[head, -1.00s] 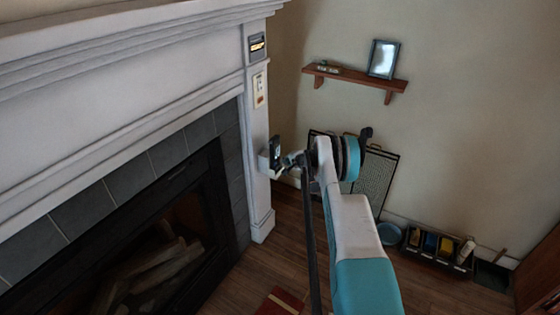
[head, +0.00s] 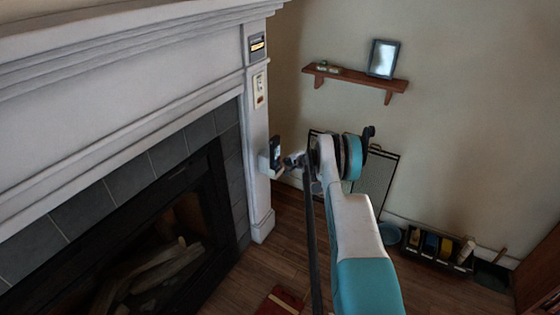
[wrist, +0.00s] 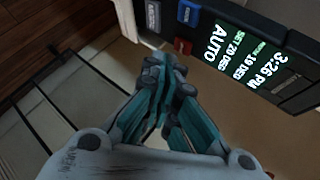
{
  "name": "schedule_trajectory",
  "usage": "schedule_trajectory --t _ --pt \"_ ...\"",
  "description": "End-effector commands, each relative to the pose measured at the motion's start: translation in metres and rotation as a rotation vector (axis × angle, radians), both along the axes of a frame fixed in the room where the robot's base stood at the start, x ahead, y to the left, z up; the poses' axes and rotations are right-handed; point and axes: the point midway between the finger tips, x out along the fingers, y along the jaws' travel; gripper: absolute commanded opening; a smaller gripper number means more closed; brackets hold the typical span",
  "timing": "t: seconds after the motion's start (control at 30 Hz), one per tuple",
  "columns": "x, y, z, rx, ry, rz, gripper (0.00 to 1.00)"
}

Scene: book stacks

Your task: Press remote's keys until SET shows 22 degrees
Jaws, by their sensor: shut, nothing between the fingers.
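The remote (head: 275,150) is a dark handset upright in a white holder (head: 264,163) on the side of the white fireplace post. In the wrist view the remote (wrist: 247,17) is at top right, its lit screen (wrist: 240,56) reading 3:26 PM, NOW 19 DEG, SET 20 DEG and AUTO. A red key (wrist: 183,46), a blue-grey key (wrist: 189,13) and a pale key (wrist: 153,15) show beside the screen. My gripper (wrist: 170,76) is shut and empty, its tips just short of the keys. In the head view my gripper (head: 291,161) is right of the remote, with a small gap.
A wall panel (head: 257,47) and a pale switch plate (head: 259,90) are higher on the post. A mesh fire screen (head: 378,175) stands behind my arm. A wall shelf (head: 355,78) holds a frame. A caddy (head: 437,248) sits on the floor.

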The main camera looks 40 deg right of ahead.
Motion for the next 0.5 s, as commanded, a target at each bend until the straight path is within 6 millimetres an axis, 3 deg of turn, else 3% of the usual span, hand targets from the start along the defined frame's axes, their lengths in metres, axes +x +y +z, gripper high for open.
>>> schedule_trajectory --t 0.5 --pt "-0.038 -0.017 0.0 0.001 0.0 -0.002 0.0"
